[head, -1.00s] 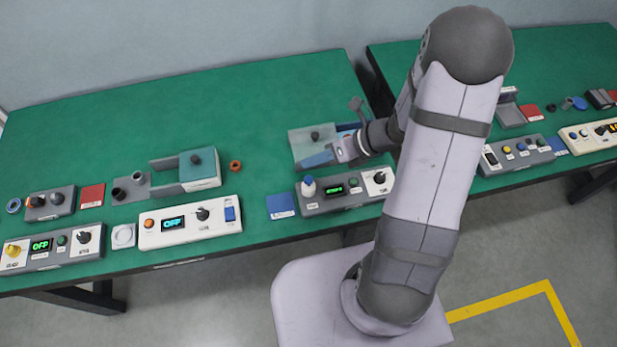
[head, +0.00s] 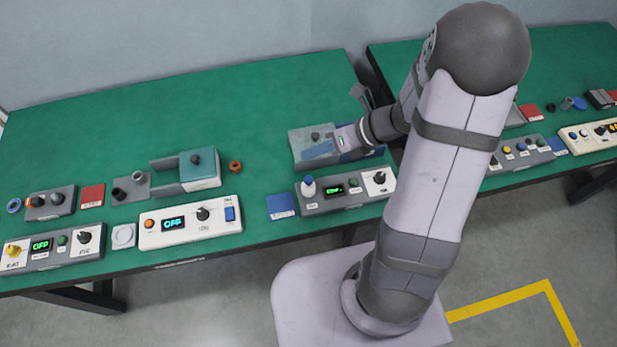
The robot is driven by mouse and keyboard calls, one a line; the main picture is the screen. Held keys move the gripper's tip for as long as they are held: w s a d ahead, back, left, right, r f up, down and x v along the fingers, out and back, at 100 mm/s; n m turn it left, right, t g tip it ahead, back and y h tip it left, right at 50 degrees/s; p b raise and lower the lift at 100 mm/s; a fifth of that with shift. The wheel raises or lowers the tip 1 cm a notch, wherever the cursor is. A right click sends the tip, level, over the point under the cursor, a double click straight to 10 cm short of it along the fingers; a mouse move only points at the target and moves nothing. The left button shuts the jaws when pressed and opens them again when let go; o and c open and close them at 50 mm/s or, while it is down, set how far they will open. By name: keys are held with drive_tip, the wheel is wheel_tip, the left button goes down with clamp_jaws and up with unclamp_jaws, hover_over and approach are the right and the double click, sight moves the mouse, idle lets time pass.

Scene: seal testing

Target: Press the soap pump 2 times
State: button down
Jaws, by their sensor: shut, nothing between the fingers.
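The fingers appear shut with nothing held. They show apart from the pump in this view. Their exact height above the fixture is hard to tell. My arm hides part of the fixture's right side.
A blue pad (head: 281,205) lies left of the panel. A black knob (head: 379,177) and a small green-lit display (head: 333,189) share the panel. A white panel (head: 190,223) and a teal-topped box (head: 200,168) stand farther left. The table (head: 110,130) is bare at the back left.

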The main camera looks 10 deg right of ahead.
drive_tip(key=shift+f, duration=0.15)
drive_tip(key=b, duration=0.7)
hover_over(305, 179)
drive_tip(key=d, duration=0.2)
drive_tip(key=f, duration=0.4)
drive_tip(key=s+f, duration=0.1)
drive_tip(key=f, duration=0.1)
drive_tip(key=shift+f, duration=0.1)
drive_tip(key=shift+f+b, duration=0.85)
drive_tip(key=shift+f, duration=0.35)
drive_tip(key=shift+f, duration=0.15)
drive_tip(key=shift+f, duration=0.25)
drive_tip(key=shift+f+b, duration=0.75)
drive_tip(key=shift+f, duration=0.1)
idle(1.2)
drive_tip(key=shift+r, duration=0.1)
idle(0.4)
drive_tip(key=shift+r+p, duration=1.2)
drive_tip(key=shift+p, duration=0.15)
